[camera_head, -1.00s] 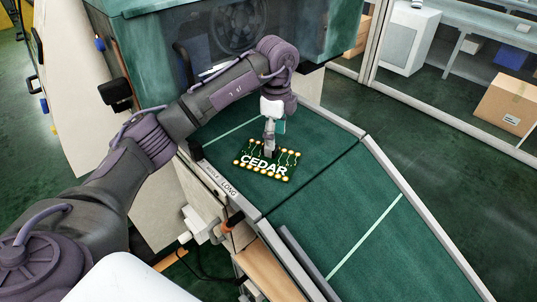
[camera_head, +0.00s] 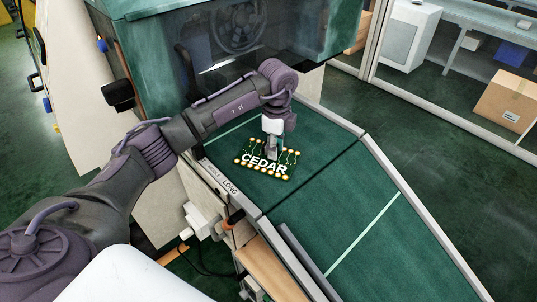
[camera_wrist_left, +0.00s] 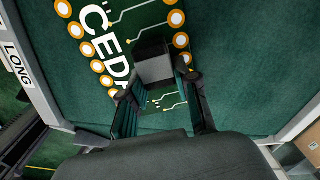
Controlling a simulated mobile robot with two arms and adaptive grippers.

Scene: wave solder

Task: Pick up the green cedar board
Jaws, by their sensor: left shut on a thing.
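The green cedar board (camera_head: 256,162) lies flat on the green belt, with white "CEDAR" lettering and gold pads along its edges. In the left wrist view the board (camera_wrist_left: 90,58) fills the upper left. A dark block with a grey top (camera_wrist_left: 154,64) stands up from it. My left gripper (camera_head: 273,152) points down over the board's middle. In the wrist view its two fingers (camera_wrist_left: 157,88) are shut on this block, one on each side. The fingers hide part of the lettering. My right gripper is not in view.
The belt (camera_head: 330,215) runs down to the right, with a pale line across it and grey rails (camera_head: 420,225) at its sides. A green machine hood (camera_head: 150,45) stands behind the board. A "LONG" label (camera_head: 229,187) is on the near rail.

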